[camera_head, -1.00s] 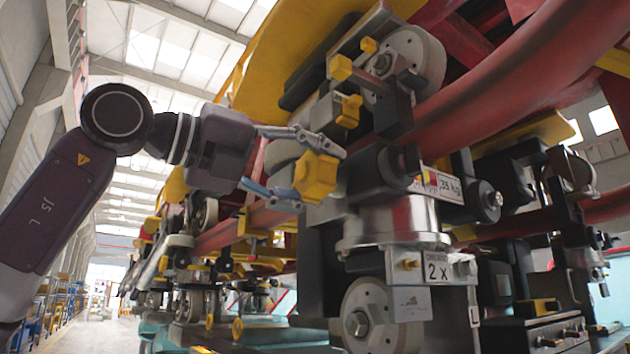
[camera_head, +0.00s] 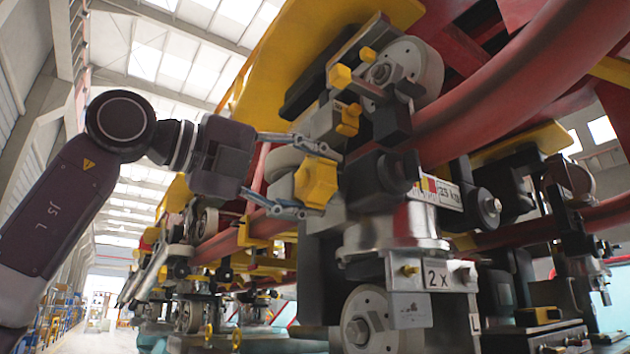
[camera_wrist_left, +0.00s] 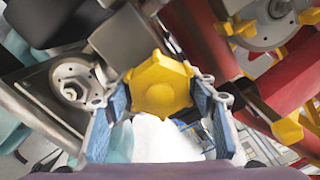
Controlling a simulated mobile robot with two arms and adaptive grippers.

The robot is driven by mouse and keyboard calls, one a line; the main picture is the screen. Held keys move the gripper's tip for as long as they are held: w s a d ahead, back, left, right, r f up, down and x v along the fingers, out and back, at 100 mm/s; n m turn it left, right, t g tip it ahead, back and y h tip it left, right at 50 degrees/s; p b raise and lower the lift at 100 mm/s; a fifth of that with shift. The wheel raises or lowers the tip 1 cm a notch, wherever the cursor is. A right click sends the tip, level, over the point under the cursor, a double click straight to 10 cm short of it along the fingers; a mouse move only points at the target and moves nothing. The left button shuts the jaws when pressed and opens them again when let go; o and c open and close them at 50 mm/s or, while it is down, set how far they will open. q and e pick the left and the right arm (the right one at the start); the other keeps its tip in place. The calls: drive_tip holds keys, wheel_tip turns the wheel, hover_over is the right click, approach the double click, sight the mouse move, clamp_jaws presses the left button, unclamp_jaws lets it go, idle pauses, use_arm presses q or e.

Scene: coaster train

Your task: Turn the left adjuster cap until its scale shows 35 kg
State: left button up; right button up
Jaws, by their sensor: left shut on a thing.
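The yellow lobed adjuster cap (camera_head: 316,183) sits on the left side of the dark wheel assembly in the head view. My left gripper (camera_head: 326,180) is shut on it, with one blue-padded finger above and one below. In the left wrist view the cap (camera_wrist_left: 160,85) lies between the two fingers of the gripper (camera_wrist_left: 165,92). The scale label (camera_head: 440,192) is right of the cap, tilted, with a coloured strip at its left end. Its number looks like 25 or 35 kg; I cannot tell which. My right gripper is not in view.
A "2 X" plate (camera_head: 437,275) sits below the scale. Smaller yellow knobs (camera_head: 347,119) and a grey wheel (camera_head: 408,70) are close above the cap. A thick red rail (camera_head: 500,90) runs behind. Free room lies left of the assembly, around my left arm.

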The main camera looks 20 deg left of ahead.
use_arm(q)
drive_tip(key=o, duration=1.2)
drive_tip(key=shift+c, duration=0.2)
drive_tip(key=shift+s+a, duration=0.1)
drive_tip(key=v, duration=1.1)
drive_tip(key=shift+s+a, duration=0.3)
